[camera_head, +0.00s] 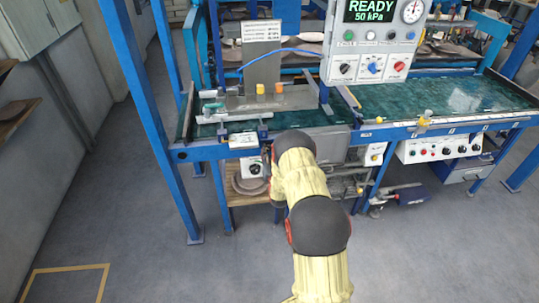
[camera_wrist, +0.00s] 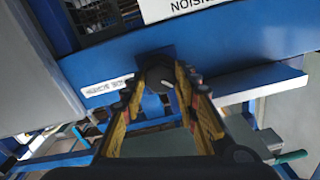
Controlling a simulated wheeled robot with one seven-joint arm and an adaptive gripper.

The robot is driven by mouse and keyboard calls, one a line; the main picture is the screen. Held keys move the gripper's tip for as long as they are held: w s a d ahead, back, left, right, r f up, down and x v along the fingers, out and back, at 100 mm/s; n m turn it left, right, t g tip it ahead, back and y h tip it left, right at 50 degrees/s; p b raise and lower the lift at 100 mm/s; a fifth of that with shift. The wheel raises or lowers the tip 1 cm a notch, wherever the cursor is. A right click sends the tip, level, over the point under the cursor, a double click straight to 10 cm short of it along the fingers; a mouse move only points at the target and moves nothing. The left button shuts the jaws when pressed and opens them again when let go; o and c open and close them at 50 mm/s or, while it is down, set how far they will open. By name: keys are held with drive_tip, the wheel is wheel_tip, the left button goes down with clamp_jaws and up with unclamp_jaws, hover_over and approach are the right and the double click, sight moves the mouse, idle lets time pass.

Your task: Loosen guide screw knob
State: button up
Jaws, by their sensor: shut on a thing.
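In the wrist view, a dark round knob (camera_wrist: 157,73) with a pale mark on its face sits on the front of a blue beam (camera_wrist: 225,45). My gripper (camera_wrist: 159,79) has its two yellow-and-black fingers on either side of the knob, shut on it at the tips. A small white label (camera_wrist: 107,86) with upside-down dark print is on the beam beside the knob. In the head view, my yellow arm reaches to the front of the blue machine frame (camera_head: 184,152); the arm hides the gripper and its contact with the knob there.
A control panel (camera_head: 375,45) reading READY 50 kPa hangs above the green bed (camera_head: 440,97). A lower box with buttons (camera_head: 440,147) is at the right. Blue legs (camera_head: 185,195) stand at the left. Grey floor (camera_head: 150,235) is open in front.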

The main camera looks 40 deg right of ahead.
drive_tip(key=m+b, duration=0.3)
drive_tip(key=m, duration=0.4)
drive_tip(key=m+b, duration=0.2)
drive_tip(key=m, duration=0.2)
drive_tip(key=shift+m, duration=0.4)
drive_tip(key=shift+r+m+b, duration=0.1)
drive_tip(key=shift+m+b, duration=0.5)
drive_tip(key=shift+m, duration=1.1)
drive_tip(key=o, duration=1.2)
